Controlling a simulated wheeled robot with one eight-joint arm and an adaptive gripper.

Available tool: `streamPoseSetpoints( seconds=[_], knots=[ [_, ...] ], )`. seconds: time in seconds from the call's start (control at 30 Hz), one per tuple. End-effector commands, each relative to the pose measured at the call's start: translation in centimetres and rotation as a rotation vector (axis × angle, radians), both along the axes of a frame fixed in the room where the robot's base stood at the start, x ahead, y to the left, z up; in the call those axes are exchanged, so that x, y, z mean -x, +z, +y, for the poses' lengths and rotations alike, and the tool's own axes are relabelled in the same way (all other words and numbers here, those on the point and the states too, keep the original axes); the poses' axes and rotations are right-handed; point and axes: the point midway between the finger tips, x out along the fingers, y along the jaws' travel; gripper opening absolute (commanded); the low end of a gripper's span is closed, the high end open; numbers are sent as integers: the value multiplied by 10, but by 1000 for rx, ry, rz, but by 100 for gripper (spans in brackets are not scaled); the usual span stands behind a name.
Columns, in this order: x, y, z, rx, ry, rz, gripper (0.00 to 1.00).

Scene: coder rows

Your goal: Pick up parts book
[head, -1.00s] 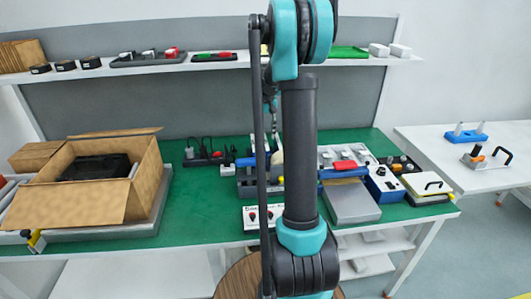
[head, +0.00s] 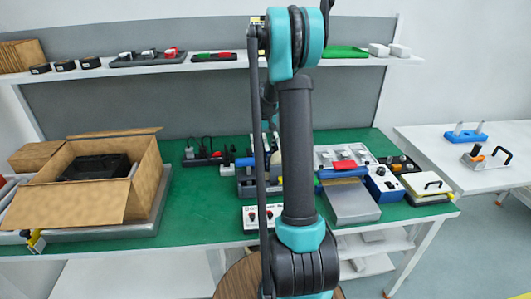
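I cannot make out a parts book for certain in the head view. A flat pale item with a yellow edge and a black handle (head: 428,187) lies at the right end of the green bench top. My arm stands upright in front of the bench and hides a strip of it. My gripper is mostly hidden behind my arm links, near the back middle of the bench. I cannot tell whether it is open or holds anything.
An open cardboard box (head: 130,183) stands on the left of the green bench (head: 200,215). A grey flat box (head: 350,205) and a blue-white device (head: 384,184) stand right of my arm. A shelf (head: 215,62) runs above. A white side table (head: 460,155) is at right.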

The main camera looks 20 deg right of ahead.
Motion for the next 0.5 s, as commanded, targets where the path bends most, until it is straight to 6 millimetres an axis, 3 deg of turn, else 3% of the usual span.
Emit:
streamPoseSetpoints(
  seconds=[0.03,0.23,0.5],
  knots=[
    [0,0,0,0,0,0,24],
    [0,0,0,0,0,0,0],
    [0,0,0,0,0,0,0]
  ],
)
